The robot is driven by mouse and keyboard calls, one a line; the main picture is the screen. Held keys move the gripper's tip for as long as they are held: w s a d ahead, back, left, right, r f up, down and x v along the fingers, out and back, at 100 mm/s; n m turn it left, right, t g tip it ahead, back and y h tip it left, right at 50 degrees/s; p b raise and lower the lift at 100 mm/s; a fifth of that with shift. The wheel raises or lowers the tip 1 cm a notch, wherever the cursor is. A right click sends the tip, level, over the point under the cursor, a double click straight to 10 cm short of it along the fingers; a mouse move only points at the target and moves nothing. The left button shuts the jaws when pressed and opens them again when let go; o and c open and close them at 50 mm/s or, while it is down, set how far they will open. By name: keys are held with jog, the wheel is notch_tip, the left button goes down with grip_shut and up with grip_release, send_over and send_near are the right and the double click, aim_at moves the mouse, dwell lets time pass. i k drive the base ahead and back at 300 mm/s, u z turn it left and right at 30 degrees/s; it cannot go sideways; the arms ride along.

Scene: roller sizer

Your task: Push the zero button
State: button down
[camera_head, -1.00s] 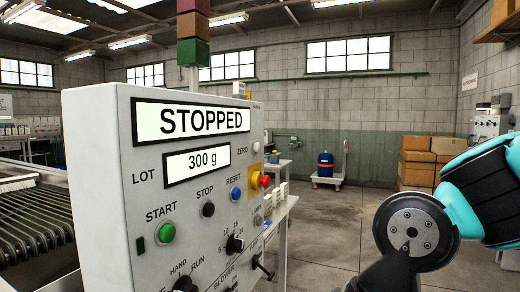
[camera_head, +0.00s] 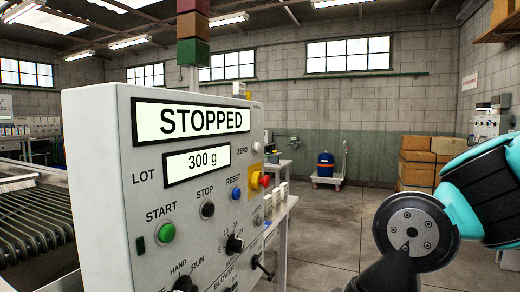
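The grey control panel (camera_head: 110,190) stands at the left and centre of the head view. Its upper display (camera_head: 192,120) reads STOPPED and the lower display (camera_head: 196,163) reads 300 g. The white zero button (camera_head: 256,147) sits near the panel's right edge, beside the label ZERO. Nothing covers it. My arm shows at the right, well apart from the panel. My gripper is outside the picture.
Nearby on the panel are a green START button (camera_head: 166,232), a black STOP button (camera_head: 208,209), a blue RESET button (camera_head: 236,193), a red button on yellow (camera_head: 265,181) and black knobs. Roller conveyor (camera_head: 35,225) lies left. Floor (camera_head: 335,225) between panel and arm is clear.

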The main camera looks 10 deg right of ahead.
aim_at(257, 147)
jog(key=k, duration=0.5)
jog(key=u, duration=1.55)
jog(key=i, duration=0.95)
jog(key=z, duration=1.6)
jog(key=i, duration=0.5)
jog(key=z, duration=0.1)
